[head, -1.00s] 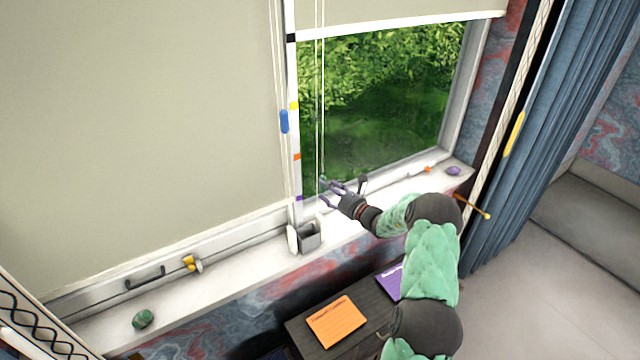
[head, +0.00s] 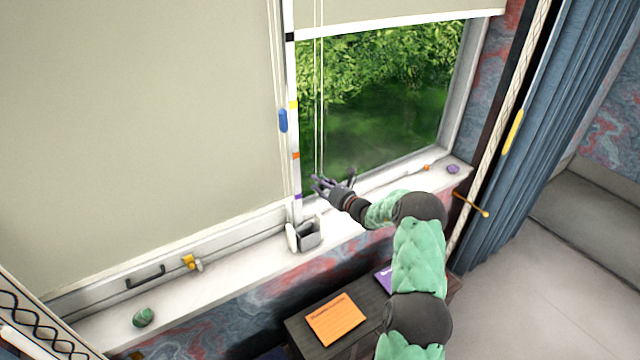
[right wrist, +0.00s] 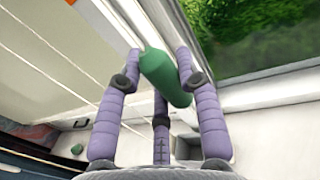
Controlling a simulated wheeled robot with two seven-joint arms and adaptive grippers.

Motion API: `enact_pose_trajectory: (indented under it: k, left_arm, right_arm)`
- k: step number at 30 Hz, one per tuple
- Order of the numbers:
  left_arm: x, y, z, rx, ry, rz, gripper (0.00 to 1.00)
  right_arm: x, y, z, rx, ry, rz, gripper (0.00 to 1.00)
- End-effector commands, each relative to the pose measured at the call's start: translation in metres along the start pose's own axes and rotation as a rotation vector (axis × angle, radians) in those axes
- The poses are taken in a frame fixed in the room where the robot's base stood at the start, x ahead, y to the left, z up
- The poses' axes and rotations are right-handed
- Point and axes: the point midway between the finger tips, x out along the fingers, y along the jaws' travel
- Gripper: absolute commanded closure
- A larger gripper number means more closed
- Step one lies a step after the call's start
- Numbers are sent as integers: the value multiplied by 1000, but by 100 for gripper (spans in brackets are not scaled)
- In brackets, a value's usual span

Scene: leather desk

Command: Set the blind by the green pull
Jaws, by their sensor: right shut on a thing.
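The green pull (right wrist: 165,78) shows in the right wrist view between the purple padded fingers of my right gripper (right wrist: 160,75). My right gripper (head: 320,186) is shut on it at the foot of the thin cords (head: 319,100), just in front of the window. In the head view the fingers hide the pull. The right-hand blind (head: 400,10) is mostly rolled up, its hem near the top of the picture, close to a black mark (head: 290,38) on the post. Yellow (head: 293,104), orange (head: 296,156) and purple (head: 298,197) marks lie below it. My left gripper is not in view.
A blue pull (head: 283,120) hangs on cords beside the left-hand blind (head: 140,100), which is lowered. A small grey box (head: 309,238), a green stone (head: 143,317) and a purple stone (head: 453,169) sit on the sill. A curtain (head: 560,130) hangs at right.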

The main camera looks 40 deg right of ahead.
Motion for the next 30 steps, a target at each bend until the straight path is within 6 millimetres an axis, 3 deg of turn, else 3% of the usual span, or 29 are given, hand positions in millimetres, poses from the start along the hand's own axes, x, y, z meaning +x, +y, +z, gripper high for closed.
enact_pose_trajectory:
  k: [5, 11, 24, 30]
  left_arm:
    - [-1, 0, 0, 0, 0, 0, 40]
    - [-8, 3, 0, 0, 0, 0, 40]
    - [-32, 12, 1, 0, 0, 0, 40]
    - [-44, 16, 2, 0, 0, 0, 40]
  right_arm:
    - [0, 0, 8, -5, -1, 0, 100]
    - [0, -1, 44, -10, -4, 0, 100]
    - [0, 0, 185, -13, -8, 0, 100]
    - [0, 0, 235, -11, -7, 0, 100]
